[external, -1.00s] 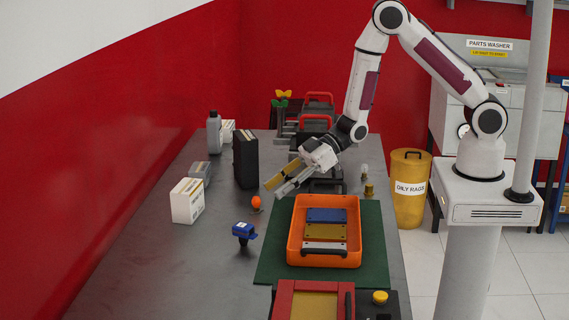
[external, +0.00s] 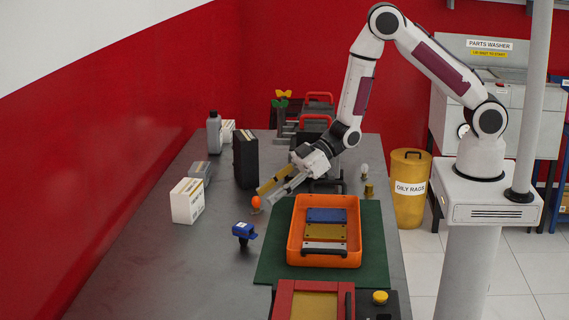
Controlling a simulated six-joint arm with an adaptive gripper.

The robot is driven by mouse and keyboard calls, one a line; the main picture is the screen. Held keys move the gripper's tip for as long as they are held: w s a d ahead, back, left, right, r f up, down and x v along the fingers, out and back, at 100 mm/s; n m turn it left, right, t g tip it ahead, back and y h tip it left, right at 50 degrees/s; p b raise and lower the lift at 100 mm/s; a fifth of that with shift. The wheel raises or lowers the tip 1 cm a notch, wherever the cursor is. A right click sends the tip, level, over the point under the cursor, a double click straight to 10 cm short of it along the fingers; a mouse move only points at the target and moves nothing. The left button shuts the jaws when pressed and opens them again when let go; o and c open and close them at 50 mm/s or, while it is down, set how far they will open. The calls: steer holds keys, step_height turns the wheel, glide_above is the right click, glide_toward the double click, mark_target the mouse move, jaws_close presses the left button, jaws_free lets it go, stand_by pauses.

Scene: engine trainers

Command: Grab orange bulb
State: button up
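One finger looks yellowish and the other grey. I cannot tell from this view whether a fingertip touches the bulb.
An orange tray (external: 295,246) with coloured plates sits on a green mat (external: 374,240) to the right. A blue clamp-like item (external: 243,231) is just in front of the bulb. A black binder (external: 245,160) and a white box (external: 187,201) stand behind and left.

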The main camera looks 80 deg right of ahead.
mark_target(257, 206)
steer(key=shift+x, duration=2.6)
steer(key=shift+d+f, duration=0.1)
steer(key=shift+d, duration=0.05)
steer(key=c, duration=0.9)
